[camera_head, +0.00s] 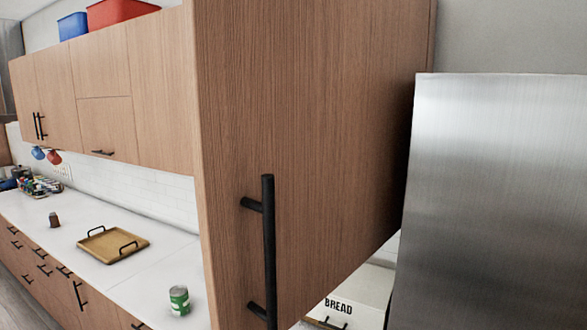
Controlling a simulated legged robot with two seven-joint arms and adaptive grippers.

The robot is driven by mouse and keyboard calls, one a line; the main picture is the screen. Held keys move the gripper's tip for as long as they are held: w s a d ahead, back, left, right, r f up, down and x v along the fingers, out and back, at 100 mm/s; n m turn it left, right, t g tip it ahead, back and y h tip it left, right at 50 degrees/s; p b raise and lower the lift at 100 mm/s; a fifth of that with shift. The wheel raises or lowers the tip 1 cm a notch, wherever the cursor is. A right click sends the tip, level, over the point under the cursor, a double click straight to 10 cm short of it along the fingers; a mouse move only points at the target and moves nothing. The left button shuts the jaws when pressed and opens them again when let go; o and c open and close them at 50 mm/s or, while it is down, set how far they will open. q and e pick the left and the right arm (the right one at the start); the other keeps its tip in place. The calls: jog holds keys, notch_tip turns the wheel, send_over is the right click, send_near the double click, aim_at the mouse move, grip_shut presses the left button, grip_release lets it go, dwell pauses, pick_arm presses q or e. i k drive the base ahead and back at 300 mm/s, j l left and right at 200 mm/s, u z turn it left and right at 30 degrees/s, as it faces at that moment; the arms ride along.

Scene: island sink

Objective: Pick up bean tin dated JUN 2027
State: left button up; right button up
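A small tin with a green and white label and a metal top (179,300) stands upright on the white counter, near the bottom of the head view. Its print is too small to read, so I cannot tell its contents or date. A small dark brown item (54,219) stands farther back on the counter; I cannot tell what it is. Neither of my grippers is in view.
A wooden cabinet door (320,120) with a black handle fills the middle, close to me. A wooden tray (112,244) lies on the counter. A bread box (352,300) and steel fridge (490,200) are at right. Upper cabinets (100,75) hang at left.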

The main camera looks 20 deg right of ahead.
aim_at(179, 294)
jog(key=z, duration=0.65)
jog(key=i+j+z, duration=0.2)
jog(key=j+z, duration=0.25)
jog(key=i+j+z, duration=0.1)
jog(key=j+z, duration=0.3)
jog(key=j, duration=0.15)
jog(key=j+z, duration=0.45)
jog(key=i+j, duration=0.05)
jog(key=j, duration=0.05)
